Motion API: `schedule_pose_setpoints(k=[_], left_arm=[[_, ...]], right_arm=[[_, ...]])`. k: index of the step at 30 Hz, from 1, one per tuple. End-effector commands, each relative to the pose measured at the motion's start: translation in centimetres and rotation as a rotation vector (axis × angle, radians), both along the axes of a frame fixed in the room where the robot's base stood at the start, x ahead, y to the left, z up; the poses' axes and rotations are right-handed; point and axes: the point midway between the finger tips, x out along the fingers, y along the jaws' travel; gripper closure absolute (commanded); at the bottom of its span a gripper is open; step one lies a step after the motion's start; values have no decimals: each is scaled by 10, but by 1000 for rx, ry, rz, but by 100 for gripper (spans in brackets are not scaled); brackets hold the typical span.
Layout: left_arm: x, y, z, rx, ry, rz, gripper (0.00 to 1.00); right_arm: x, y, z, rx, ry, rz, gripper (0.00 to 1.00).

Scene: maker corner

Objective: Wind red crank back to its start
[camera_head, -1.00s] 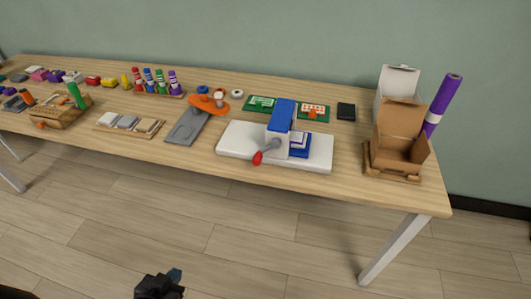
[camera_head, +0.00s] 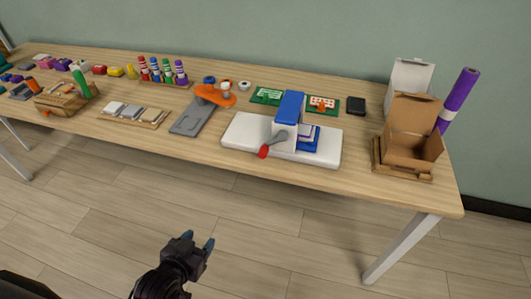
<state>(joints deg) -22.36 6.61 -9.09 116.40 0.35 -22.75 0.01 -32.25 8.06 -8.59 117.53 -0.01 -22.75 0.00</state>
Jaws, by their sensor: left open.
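The red crank knob (camera_head: 264,152) sits at the end of a grey crank arm (camera_head: 274,142). The crank is on the front of a blue and white press (camera_head: 290,108) with a white base (camera_head: 240,133). The knob points down and to the left, low over the front of the base. My left gripper (camera_head: 199,243) is open and empty, in front of the table over the floor. It is well apart from the crank. My right gripper is not in view.
An orange and grey tool (camera_head: 190,120) lies left of the press. An open cardboard box (camera_head: 413,137) stands right of it, by a purple roll (camera_head: 459,98). Green boards (camera_head: 269,96) lie behind. The floor before the table (camera_head: 350,190) is clear.

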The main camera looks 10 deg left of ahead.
Motion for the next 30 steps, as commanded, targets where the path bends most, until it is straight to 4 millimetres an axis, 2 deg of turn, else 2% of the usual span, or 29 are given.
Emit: schedule_pose_setpoints(k=[1, 4, 9, 13, 17, 24, 30], left_arm=[[20, -14, -10, -30, -18, -13, 48], [57, -39, -11, -90, -94, -39, 48], [118, -86, -2, -198, -289, -84, 48], [154, -116, 11, -271, -476, -88, 48], [166, -125, 23, -306, -638, -45, 48], [157, -108, 35, -274, -823, 61, 48], [158, -103, 44, -239, -875, 83, 48]], right_arm=[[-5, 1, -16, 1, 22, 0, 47], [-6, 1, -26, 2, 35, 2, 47], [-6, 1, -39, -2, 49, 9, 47], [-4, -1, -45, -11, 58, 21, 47], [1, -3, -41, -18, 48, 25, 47], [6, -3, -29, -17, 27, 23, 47], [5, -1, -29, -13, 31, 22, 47]])
